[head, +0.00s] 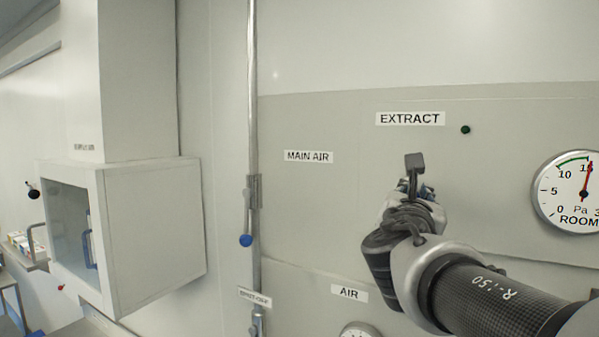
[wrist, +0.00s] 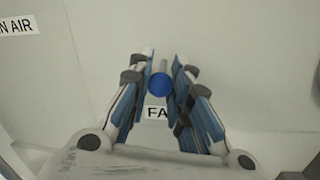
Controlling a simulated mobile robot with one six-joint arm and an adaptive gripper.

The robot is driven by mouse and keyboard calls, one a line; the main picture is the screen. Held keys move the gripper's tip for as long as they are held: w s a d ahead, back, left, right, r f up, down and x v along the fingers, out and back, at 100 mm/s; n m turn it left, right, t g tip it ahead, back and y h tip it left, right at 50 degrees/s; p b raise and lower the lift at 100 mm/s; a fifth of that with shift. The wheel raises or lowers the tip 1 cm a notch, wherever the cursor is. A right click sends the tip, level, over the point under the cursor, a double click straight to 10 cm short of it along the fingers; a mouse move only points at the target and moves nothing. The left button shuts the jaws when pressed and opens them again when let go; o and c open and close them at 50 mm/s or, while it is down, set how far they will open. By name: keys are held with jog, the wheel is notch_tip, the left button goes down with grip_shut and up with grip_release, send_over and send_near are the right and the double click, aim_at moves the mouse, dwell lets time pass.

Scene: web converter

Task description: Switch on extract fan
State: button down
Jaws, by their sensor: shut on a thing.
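The EXTRACT label (head: 410,119) is on the grey wall panel, with a small dark green lamp (head: 465,129) to its right. My gripper (head: 414,185) is in front of the panel below that label. In the wrist view, my gripper (wrist: 161,65) has its fingers on both sides of a blue round knob (wrist: 157,86) on a grey stem and is shut on it. A label reading "FA" (wrist: 157,112) shows just below the knob, its rest hidden by a finger. In the head view my gripper hides the knob.
A MAIN AIR label (head: 308,156) is left of my gripper. A vertical pipe (head: 252,100) carries a blue-ended lever (head: 246,240). A ROOM pressure gauge (head: 575,191) is at right, its needle near 15. A white box cabinet (head: 150,225) projects at left.

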jog(key=shift+r+g+y+p, duration=0.6)
jog(key=shift+r+g+p, duration=0.05)
jog(key=shift+g+p, duration=0.3)
jog(key=shift+w+d+r+g+y, duration=0.1)
jog(key=shift+r+g+y, duration=0.3)
jog(key=shift+g, duration=0.35)
jog(key=shift+w+d+r+g+y, duration=0.1)
jog(key=shift+r+g+y, duration=0.25)
jog(key=shift+g, duration=0.35)
jog(key=shift+m, duration=0.3)
jog(key=shift+a+r+g+y, duration=0.15)
jog(key=shift+g+y, duration=0.1)
jog(key=shift+g, duration=0.15)
jog(key=c, duration=1.4)
grip_release()
jog(key=shift+c, duration=0.2)
jog(key=v, duration=1.2)
